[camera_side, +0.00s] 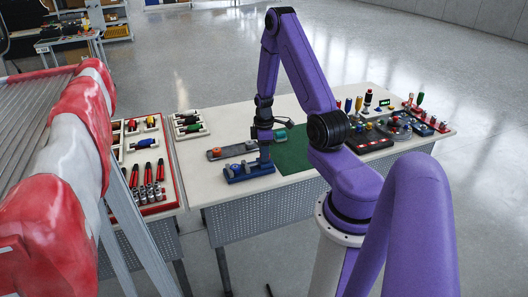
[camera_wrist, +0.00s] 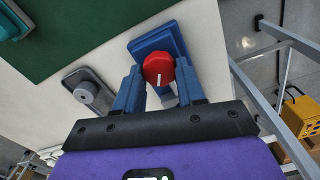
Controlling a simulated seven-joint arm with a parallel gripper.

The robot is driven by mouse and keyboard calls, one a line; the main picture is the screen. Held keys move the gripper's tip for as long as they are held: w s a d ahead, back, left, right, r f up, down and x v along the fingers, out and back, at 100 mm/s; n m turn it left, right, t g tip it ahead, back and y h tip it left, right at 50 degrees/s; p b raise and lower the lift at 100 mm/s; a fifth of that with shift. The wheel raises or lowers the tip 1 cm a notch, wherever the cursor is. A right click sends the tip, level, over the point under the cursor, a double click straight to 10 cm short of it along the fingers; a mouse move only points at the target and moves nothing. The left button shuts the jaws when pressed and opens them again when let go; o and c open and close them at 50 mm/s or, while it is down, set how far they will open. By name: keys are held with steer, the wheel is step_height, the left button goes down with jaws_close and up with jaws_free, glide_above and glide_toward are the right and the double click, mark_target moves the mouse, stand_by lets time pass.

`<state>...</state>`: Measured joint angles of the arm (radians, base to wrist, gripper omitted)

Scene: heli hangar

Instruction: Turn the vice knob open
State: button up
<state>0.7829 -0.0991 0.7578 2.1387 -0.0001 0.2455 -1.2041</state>
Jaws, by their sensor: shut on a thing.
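The vice is a blue block on the white table, seen in the side view (camera_side: 240,170) and at the top centre of the wrist view (camera_wrist: 158,38). Its round red knob (camera_wrist: 158,70) has a small white mark and sits between my two blue fingers. My gripper (camera_wrist: 159,66) is shut on the knob, one finger on each side. In the side view my gripper (camera_side: 264,158) reaches down at the vice's right end and hides the knob there.
A grey fixture with a round post (camera_wrist: 88,92) lies left of my fingers in the wrist view. A green mat (camera_side: 294,152) lies right of the vice. Several coloured knobs and fixtures crowd the table's right side. A tool tray (camera_side: 146,160) stands at the left.

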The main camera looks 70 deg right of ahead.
stand_by(0.5)
steer(key=o, duration=1.1)
steer(key=shift+c, duration=0.2)
step_height(320, 180, up, 18)
steer(key=shift+f, duration=0.25)
steer(key=shift+a, duration=0.15)
steer(key=a+r+n, duration=0.3)
steer(key=a, duration=1.9)
steer(key=s+a+n, duration=0.3)
steer(key=s+a, duration=0.9)
steer(key=s, duration=0.5)
steer(key=shift+r+n, duration=0.3)
